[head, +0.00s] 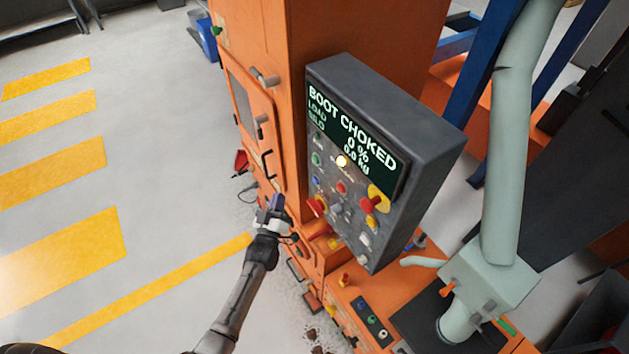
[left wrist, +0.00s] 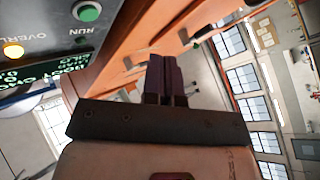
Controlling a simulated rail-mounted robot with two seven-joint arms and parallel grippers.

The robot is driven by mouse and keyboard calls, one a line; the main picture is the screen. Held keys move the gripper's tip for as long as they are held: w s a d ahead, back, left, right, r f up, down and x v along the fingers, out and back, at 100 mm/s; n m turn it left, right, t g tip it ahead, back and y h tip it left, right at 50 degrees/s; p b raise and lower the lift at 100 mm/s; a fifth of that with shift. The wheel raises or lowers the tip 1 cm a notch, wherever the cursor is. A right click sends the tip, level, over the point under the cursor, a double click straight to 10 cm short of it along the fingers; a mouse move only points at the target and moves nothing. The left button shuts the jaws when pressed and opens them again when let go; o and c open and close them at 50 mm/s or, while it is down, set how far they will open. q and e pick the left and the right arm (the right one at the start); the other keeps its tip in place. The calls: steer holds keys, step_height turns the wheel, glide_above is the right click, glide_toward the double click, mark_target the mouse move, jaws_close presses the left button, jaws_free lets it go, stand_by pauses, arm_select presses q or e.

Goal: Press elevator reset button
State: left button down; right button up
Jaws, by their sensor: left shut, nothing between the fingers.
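The grey control panel (head: 428,150) is fixed to the orange elevator casing. Its display (head: 352,128) reads BOOT CHOKED, with 0 % and 0.0 kg. Below are a lit yellow lamp (head: 341,161), green buttons, a blue button (head: 316,182), red buttons and a red knob on a yellow base (head: 375,200). The small labels are too blurred to tell which one is reset. My left gripper (head: 276,203) is shut and empty, left of the panel's lower buttons and apart from them. The left wrist view shows its closed fingers (left wrist: 168,76), with a green RUN button (left wrist: 87,11) at upper left.
The orange casing (head: 262,30) with a hatch and handles stands behind my left gripper. A grey-green pipe and box (head: 490,280) stand at right. A small panel with several buttons (head: 371,319) is at the bottom. The floor at left, with yellow stripes (head: 60,160), is clear.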

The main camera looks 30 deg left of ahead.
mark_target(316, 180)
arm_select(q)
steer(key=w+d+b, duration=0.3)
steer(key=w+b, duration=0.1)
steer(key=w, duration=0.4)
steer(key=shift+d, duration=0.2)
stand_by(0.8)
stand_by(0.8)
steer(key=shift+w, duration=0.15)
stand_by(0.5)
steer(key=shift+w, duration=0.1)
